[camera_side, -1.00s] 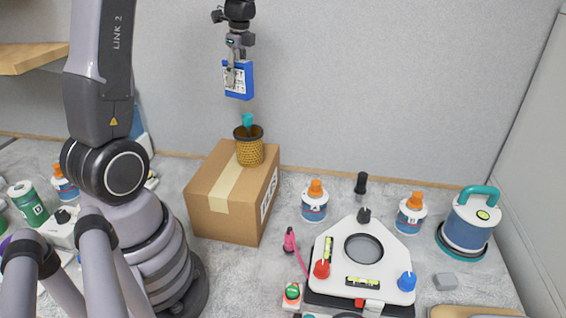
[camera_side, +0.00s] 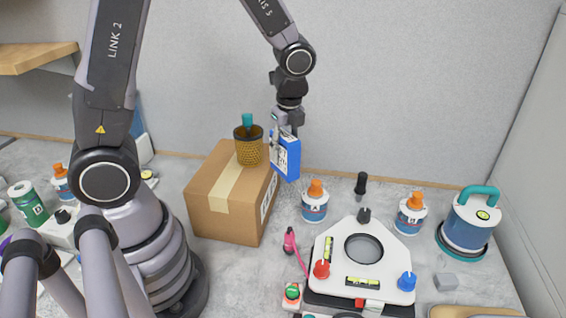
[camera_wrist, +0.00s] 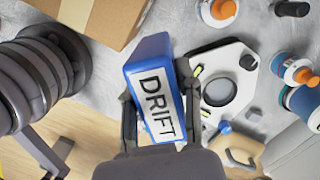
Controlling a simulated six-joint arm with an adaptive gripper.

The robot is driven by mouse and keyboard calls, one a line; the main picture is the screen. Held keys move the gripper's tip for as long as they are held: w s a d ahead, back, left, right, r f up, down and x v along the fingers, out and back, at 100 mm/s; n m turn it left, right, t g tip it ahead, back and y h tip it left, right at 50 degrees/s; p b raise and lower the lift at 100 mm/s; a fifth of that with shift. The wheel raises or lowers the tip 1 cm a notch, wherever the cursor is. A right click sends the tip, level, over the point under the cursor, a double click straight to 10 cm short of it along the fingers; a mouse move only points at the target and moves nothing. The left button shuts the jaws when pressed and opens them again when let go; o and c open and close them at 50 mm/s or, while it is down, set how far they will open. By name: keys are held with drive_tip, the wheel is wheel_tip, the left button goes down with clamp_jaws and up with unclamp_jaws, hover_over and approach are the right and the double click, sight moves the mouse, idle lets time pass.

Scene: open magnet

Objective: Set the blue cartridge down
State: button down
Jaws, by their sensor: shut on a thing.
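The blue cartridge (camera_side: 286,155) hangs in the air just right of the cardboard box, above the bench. My gripper (camera_side: 284,132) is shut on it. In the wrist view the cartridge (camera_wrist: 157,95) sits between the two fingers of my gripper (camera_wrist: 158,125), with a white label reading DRIFT facing the camera. It is tilted a little in that view. Nothing visible touches its lower end.
A cardboard box (camera_side: 222,205) with a woven cup (camera_side: 249,150) on top stands left of the cartridge. A white levelling plate (camera_side: 335,247) with a round opening lies to the front right. Orange-capped bottles (camera_side: 314,208) (camera_side: 410,218) and a blue canister (camera_side: 468,225) stand behind and right.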

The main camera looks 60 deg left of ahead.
wheel_tip(320, 180, down, 8)
drive_tip(key=f, duration=0.1)
drive_tip(key=w+a, duration=1.3)
drive_tip(key=a, duration=0.1)
drive_tip(key=shift+w+a+f, duration=0.1)
drive_tip(key=shift+w+f, duration=0.1)
drive_tip(key=shift+f, duration=1.75)
drive_tip(key=shift+w+d+f, duration=0.1)
drive_tip(key=shift+w+f, duration=0.1)
drive_tip(key=shift+f, duration=1.7)
drive_tip(key=shift+w+a+f, duration=0.1)
drive_tip(key=shift+w+f, duration=0.1)
drive_tip(key=shift+f, duration=1.75)
drive_tip(key=shift+f, duration=0.15)
drive_tip(key=c, duration=0.8)
unclamp_jaws()
